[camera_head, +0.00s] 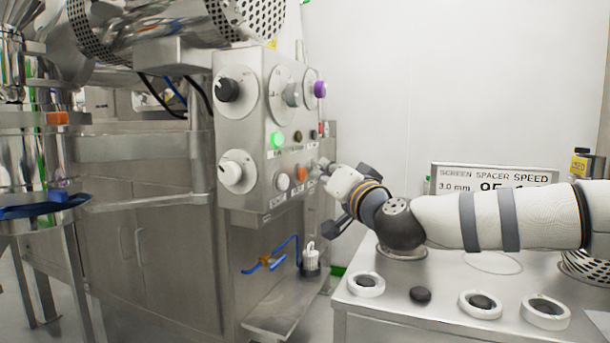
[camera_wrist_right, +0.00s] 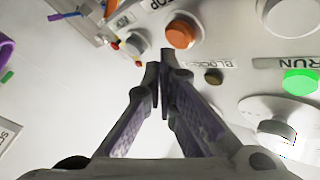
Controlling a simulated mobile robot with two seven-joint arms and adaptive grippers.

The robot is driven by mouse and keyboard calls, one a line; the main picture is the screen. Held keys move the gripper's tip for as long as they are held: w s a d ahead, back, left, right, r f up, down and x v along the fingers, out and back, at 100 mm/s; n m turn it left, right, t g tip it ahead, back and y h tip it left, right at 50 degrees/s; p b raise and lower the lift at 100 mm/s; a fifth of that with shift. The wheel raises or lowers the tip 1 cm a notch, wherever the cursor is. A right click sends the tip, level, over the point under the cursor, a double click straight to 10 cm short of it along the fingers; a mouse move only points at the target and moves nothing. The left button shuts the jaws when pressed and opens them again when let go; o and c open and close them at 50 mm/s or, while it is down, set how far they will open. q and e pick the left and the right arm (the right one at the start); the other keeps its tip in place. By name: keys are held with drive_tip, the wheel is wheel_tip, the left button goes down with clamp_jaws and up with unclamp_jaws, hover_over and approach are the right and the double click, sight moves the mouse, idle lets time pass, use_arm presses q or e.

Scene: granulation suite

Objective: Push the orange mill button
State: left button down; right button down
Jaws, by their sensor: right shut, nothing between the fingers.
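The orange button (camera_head: 302,174) is on the lower part of the steel control panel (camera_head: 232,122). In the right wrist view, the orange button (camera_wrist_right: 180,36) shows just beyond the fingertips, a little to their right. My right gripper (camera_head: 320,167) is in front of the panel, close to the right of the orange button. Its fingers are shut with nothing between them, and the fingertips (camera_wrist_right: 165,60) point towards the panel. I cannot tell whether they touch it. My left gripper is not in view.
A lit green button (camera_head: 277,140) is above left of the orange one; a white button (camera_head: 282,182) is beside it. Knobs, including a purple one (camera_head: 320,89), sit higher. A steel table (camera_head: 400,300) with several round parts and a display sign (camera_head: 495,178) is at the right.

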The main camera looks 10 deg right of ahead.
drive_tip(key=shift+w+a, duration=0.2)
drive_tip(key=shift+a, duration=0.05)
drive_tip(key=shift+w+a, duration=0.25)
drive_tip(key=shift+a, duration=0.2)
idle(0.8)
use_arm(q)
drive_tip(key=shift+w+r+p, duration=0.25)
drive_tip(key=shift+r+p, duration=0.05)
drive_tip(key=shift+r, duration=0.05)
use_arm(e)
drive_tip(key=shift+s+d, duration=0.5)
drive_tip(key=shift+d, duration=0.25)
